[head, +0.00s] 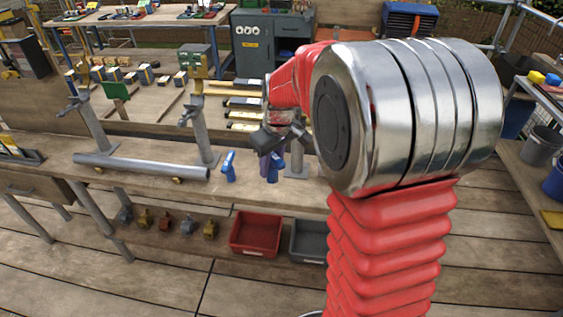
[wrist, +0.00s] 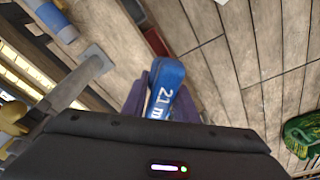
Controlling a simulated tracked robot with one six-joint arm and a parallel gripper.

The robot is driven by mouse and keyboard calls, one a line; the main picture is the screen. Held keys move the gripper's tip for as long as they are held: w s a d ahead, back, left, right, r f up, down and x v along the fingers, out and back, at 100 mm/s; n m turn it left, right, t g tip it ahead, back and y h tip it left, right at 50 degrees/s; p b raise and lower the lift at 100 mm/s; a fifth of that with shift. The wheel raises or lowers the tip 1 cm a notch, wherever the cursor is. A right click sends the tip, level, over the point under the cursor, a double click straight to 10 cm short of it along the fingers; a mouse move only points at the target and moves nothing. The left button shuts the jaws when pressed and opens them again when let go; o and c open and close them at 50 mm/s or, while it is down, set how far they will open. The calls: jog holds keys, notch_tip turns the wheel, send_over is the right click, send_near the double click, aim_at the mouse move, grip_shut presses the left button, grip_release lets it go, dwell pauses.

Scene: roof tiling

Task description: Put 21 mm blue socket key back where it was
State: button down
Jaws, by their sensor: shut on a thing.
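The blue socket key (wrist: 165,88) carries a white "21 m" marking, with the rest of the text cut off by my gripper body in the wrist view. My gripper (head: 268,158) is shut on it, with purple fingers on both sides. In the head view the held blue key (head: 275,168) hangs below the gripper at the front edge of the workbench (head: 130,150). Its lower end and any contact with the bench cannot be made out. Another blue tool (head: 229,166) stands to the left on the bench.
A grey pipe (head: 140,166) lies on the bench to the left. Grey posts (head: 203,130) rise from the bench. A red bin (head: 256,233) and a grey bin (head: 308,240) sit below the bench front. A green object (wrist: 303,134) is at the wrist view's right edge.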

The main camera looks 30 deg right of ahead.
jog(key=w+a+f+m, duration=0.3)
jog(key=a+f, duration=0.3)
jog(key=a, duration=0.3)
jog(key=shift+w+f+h, duration=0.3)
jog(key=shift+w, duration=0.05)
jog(key=shift+a, duration=0.1)
